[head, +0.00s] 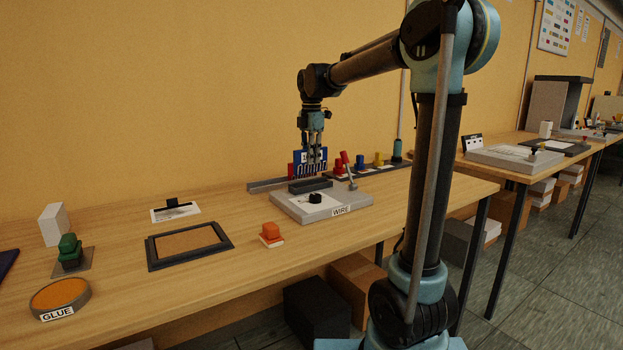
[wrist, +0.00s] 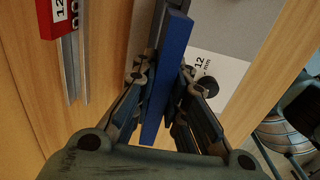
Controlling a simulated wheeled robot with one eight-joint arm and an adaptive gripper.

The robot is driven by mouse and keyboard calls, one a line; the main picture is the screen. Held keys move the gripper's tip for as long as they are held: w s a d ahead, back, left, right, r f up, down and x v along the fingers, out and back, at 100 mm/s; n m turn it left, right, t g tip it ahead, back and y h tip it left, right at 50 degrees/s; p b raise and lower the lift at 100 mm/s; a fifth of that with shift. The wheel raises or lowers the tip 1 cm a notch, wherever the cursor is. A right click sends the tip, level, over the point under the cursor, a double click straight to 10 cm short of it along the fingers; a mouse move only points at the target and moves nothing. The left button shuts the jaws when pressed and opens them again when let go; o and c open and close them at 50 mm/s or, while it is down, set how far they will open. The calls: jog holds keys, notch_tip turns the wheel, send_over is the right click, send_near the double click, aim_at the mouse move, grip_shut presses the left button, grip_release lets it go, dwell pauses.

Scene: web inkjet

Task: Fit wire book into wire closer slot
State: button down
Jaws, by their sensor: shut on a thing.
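My gripper (head: 316,158) points down and is shut on a blue wire book (wrist: 170,82), seen edge-on between the fingers in the wrist view (wrist: 164,68). In the head view the blue book (head: 323,156) is partly hidden behind the fingers, upright over the back of the wire closer.
A grey rail (head: 264,185) runs behind the closer; a red block marked 12 (wrist: 62,18) sits by it in the wrist view. A dark-framed tray (head: 189,245), orange stamp (head: 271,233) and glue pad (head: 59,294) lie left on the table.

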aim_at(311, 172)
jog(key=shift+f, duration=3)
jog(key=c, duration=1.6)
grip_release()
jog(key=shift+f, duration=0.1)
notch_tip(311, 172, up, 12)
jog(key=shift+r, duration=0.15)
jog(key=shift+s, duration=0.1)
